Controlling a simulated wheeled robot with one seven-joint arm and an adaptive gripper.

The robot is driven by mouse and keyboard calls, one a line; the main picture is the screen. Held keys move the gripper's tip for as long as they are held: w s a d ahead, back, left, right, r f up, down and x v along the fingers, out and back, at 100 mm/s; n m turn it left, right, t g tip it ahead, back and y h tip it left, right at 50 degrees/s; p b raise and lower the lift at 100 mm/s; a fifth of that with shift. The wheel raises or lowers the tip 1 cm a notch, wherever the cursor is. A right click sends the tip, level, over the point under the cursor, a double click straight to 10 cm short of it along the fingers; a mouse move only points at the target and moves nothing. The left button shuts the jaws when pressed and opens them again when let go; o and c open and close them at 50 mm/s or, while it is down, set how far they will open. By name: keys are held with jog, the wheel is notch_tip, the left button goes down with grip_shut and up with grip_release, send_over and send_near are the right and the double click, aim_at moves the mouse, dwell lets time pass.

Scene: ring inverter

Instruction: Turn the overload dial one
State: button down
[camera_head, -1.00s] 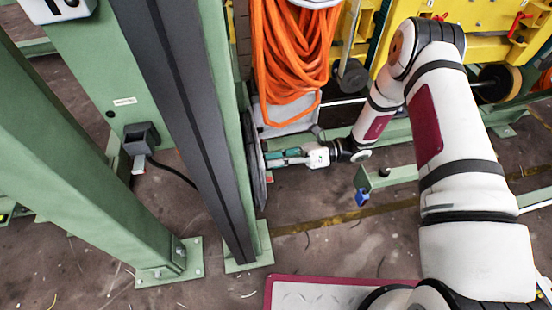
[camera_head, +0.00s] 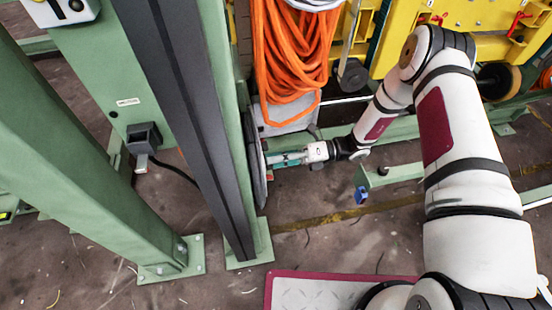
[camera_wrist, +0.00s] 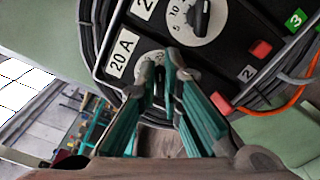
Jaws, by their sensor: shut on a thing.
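A black control panel (camera_wrist: 230,70) fills the upper middle of the wrist view. On it is a white dial (camera_wrist: 143,62) beside a label reading 20 A (camera_wrist: 122,52). My gripper (camera_wrist: 163,80) is shut on the knob of this dial; its fingers hide most of the knob, so its pointer setting cannot be read. A second white dial (camera_wrist: 186,28) with a black knob and the numbers 5 and 10 sits above and to the right, clear of the fingers. In the head view my gripper (camera_head: 272,160) reaches left to the panel, which shows only edge-on.
Black cable loops around the panel. In the head view, a green post (camera_head: 187,130) with a dark strip stands close left of my gripper, and an orange hose coil (camera_head: 290,55) hangs above it.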

jog(key=shift+a, duration=0.25)
jog(key=c, duration=1.7)
grip_release()
jog(key=shift+d, duration=0.1)
jog(key=v, duration=1.2)
